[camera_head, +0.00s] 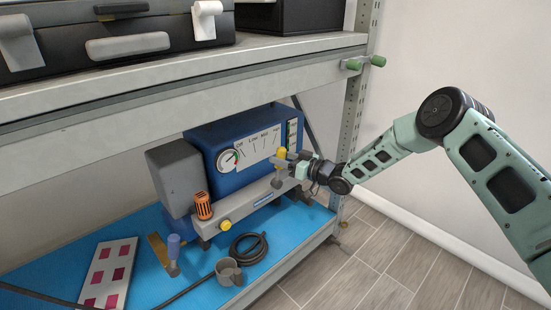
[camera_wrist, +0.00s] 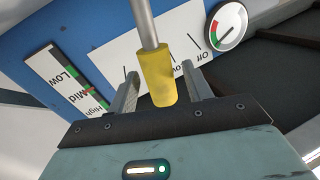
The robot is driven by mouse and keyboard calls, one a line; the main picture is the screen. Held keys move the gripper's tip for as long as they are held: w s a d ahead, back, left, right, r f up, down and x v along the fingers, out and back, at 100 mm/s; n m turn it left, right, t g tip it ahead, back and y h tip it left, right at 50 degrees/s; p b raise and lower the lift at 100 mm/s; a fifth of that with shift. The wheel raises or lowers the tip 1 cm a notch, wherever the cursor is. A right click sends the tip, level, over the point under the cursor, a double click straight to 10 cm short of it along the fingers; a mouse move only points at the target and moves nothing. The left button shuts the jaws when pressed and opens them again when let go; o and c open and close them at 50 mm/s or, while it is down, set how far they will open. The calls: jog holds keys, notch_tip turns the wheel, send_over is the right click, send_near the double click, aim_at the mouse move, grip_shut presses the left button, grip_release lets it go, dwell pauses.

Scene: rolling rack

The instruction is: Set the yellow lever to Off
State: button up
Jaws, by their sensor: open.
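The yellow lever (camera_head: 281,154) sits on the front of the blue machine (camera_head: 220,135), at the right part of its white Off-Low-Mid-High scale (camera_head: 256,149), near the High end in the head view. In the wrist view its yellow grip (camera_wrist: 158,78) hangs from a grey rod, between the two fingers of my gripper (camera_wrist: 159,70). My gripper (camera_head: 288,166) is open around the grip, with a gap visible on each side. The Off label (camera_wrist: 205,57) is to the right of the lever in the wrist view. Part of the scale is hidden behind lever and fingers.
A round gauge (camera_head: 229,160) is beside the scale. The upper shelf (camera_head: 170,76) overhangs the machine; a rack post (camera_head: 352,130) stands right.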

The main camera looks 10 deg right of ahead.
jog(key=shift+x, duration=1.4)
jog(key=shift+c, duration=0.3)
grip_shut()
jog(key=shift+a, duration=0.1)
jog(key=s+a+f+n+h+b, duration=0.1)
jog(key=s+a+n+h, duration=0.1)
jog(key=s+a+n, duration=0.2)
jog(key=shift+a+f+n+g, duration=0.3)
jog(key=shift+a+n, duration=0.3)
jog(key=shift+n, duration=1)
